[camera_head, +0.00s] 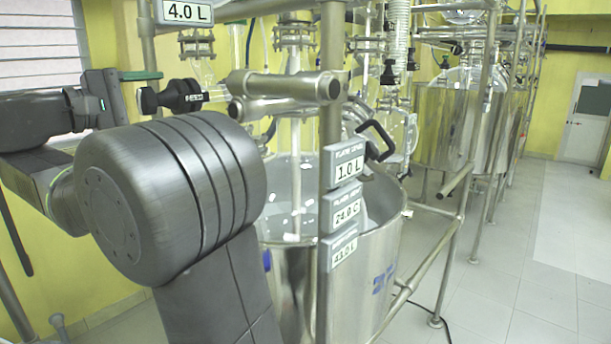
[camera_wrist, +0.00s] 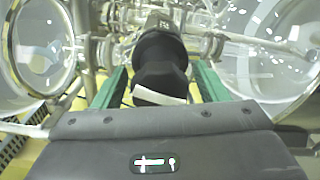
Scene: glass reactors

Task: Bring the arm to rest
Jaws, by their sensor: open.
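My gripper (camera_wrist: 160,78) is open, with one green finger on each side of a black valve knob (camera_wrist: 160,55) in the wrist view. Gaps show between the knob and both fingers. In the head view my gripper (camera_head: 145,90) is at the upper left, beside the black knob (camera_head: 172,97) on a glass pipe. One green finger shows there; the other is not clearly seen. My arm is raised and bent across the left of the head view, and hides part of the reactor frame. The gripper holds nothing that I can see.
A steel vessel (camera_head: 290,290) stands close right of my arm, behind a metal post with display labels (camera_head: 344,213). A metal pipe (camera_head: 280,86) runs just right of the knob. More vessels (camera_head: 465,120) stand farther back. Tiled floor (camera_head: 530,270) at the right is clear.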

